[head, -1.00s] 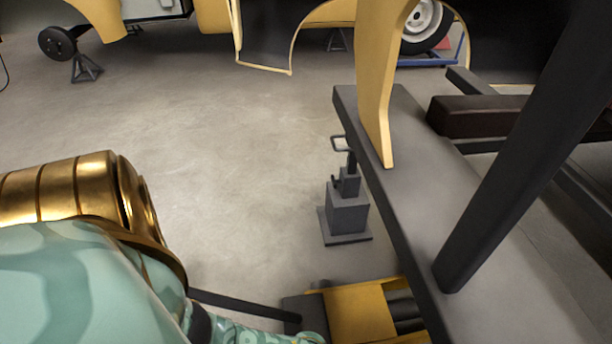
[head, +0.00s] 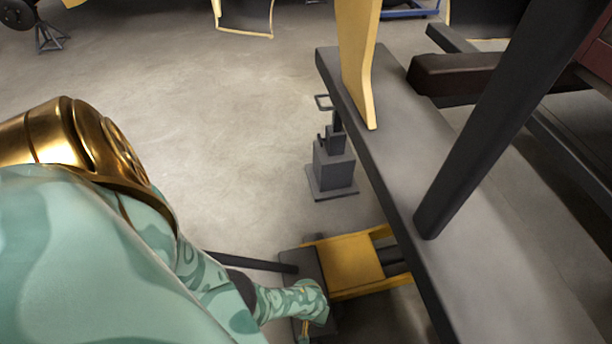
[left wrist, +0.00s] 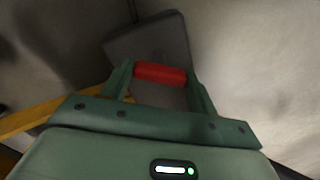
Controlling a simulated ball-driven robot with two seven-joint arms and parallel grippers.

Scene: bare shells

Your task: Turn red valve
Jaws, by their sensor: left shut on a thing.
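The red valve (left wrist: 160,74) shows in the left wrist view as a short red bar between the two green fingers of my left gripper (left wrist: 158,80). The fingers are closed on its ends. A flat dark grey part (left wrist: 150,42) lies just beyond it. In the head view my left arm reaches down beside the yellow floor jack (head: 350,263). The red valve cannot be made out there, and the arm hides part of the jack's near end. My right gripper is in neither view.
A black bar (head: 252,262) extends left from the jack's dark end. A grey stand (head: 333,172) stands on the floor beyond. A long grey beam (head: 400,190) with a slanted dark post (head: 490,140) runs along the right. The floor (head: 220,110) at centre left is open.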

